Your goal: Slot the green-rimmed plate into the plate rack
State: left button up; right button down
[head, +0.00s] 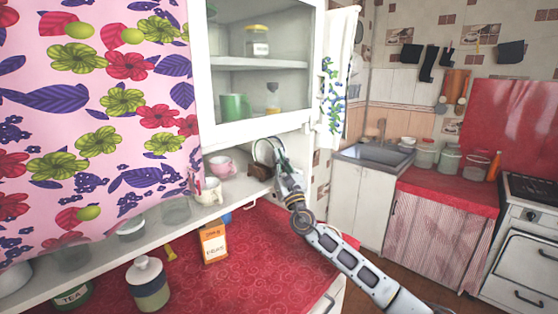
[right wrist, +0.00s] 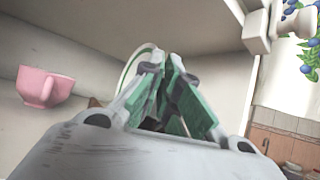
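The green-rimmed plate (head: 258,151) stands on edge at the right end of the open shelf below the glass cabinet. In the right wrist view its pale curved rim (right wrist: 132,64) shows left of the fingers; the rest is hidden behind them. My right gripper (head: 277,158) reaches in from the right; its fingers (right wrist: 164,62) are close together on the plate's near edge. The brown plate rack (head: 258,171) is at the plate's foot, mostly hidden by the plate and gripper. I cannot tell whether the plate sits in a slot. My left gripper is not in view.
A pink cup (head: 222,167) and a white mug (head: 207,191) stand left of the rack on the shelf. The cabinet bottom is close above my gripper. A carton (head: 213,242) and a lidded jar (head: 148,284) stand on the red counter below.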

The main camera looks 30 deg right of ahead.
jog(key=c, duration=1.6)
grip_release()
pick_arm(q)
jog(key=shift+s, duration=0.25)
pick_arm(e)
jog(key=shift+o, duration=0.2)
jog(key=v, duration=1.2)
jog(key=shift+r, duration=0.1)
jog(key=shift+s, duration=0.1)
